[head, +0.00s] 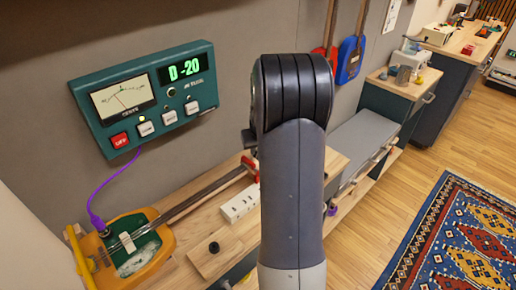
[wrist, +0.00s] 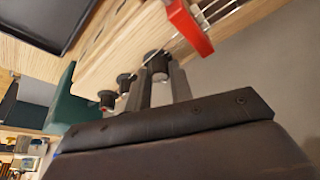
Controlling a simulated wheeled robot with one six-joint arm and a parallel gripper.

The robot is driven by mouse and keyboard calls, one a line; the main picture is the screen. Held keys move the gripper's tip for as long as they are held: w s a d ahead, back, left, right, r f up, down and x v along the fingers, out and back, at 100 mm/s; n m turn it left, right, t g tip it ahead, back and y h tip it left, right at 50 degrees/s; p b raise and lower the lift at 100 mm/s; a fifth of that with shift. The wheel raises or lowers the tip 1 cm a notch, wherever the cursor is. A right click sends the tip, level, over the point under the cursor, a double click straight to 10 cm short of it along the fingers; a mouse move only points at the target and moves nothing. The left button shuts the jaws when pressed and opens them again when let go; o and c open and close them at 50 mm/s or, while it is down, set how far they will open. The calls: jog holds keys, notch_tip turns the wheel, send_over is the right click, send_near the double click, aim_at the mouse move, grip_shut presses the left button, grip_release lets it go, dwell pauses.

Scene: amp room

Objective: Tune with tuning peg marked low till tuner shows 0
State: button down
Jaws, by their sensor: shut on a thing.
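The green tuner box (head: 145,95) on the wall reads "D -20" on its display (head: 184,68); a needle dial is at its left. A stringed instrument with an orange body (head: 155,238) lies on the wooden bench, its neck running right toward a red block (head: 251,168). In the wrist view, my gripper (wrist: 158,78) is shut on a dark tuning peg (wrist: 156,60) just beside the red block (wrist: 190,28). Two more pegs (wrist: 124,82) (wrist: 105,98) stand in a row past it. I cannot read any peg marking. My arm hides the gripper and pegs in the head view.
A purple cable (head: 112,182) runs from the tuner to the instrument. Red and blue instruments (head: 350,58) hang on the wall. A patterned rug (head: 450,235) lies on the open floor at right.

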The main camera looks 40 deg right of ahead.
jog(key=shift+w+f+m+h+b, duration=0.1)
jog(key=shift+m+h+b, duration=0.4)
jog(key=shift+m, duration=0.7)
jog(key=m+g+h+b, duration=0.1)
jog(key=m+b, duration=0.1)
jog(key=m, duration=0.1)
jog(key=shift+a+f+b, duration=0.1)
jog(key=shift+b, duration=0.2)
jog(key=m+g+b, duration=0.1)
jog(key=m, duration=0.1)
jog(key=m+b, duration=0.1)
jog(key=m, duration=0.1)
jog(key=shift+w+m+g+h+b, duration=0.1)
jog(key=shift+m+g+h+b, duration=0.2)
jog(key=shift+g+h, duration=0.1)
jog(key=shift+r, duration=0.2)
jog(key=c, duration=1.3)
grip_release()
jog(key=shift+o, duration=0.2)
jog(key=shift+r, duration=0.1)
jog(key=v, duration=1)
jog(key=shift+r, duration=0.3)
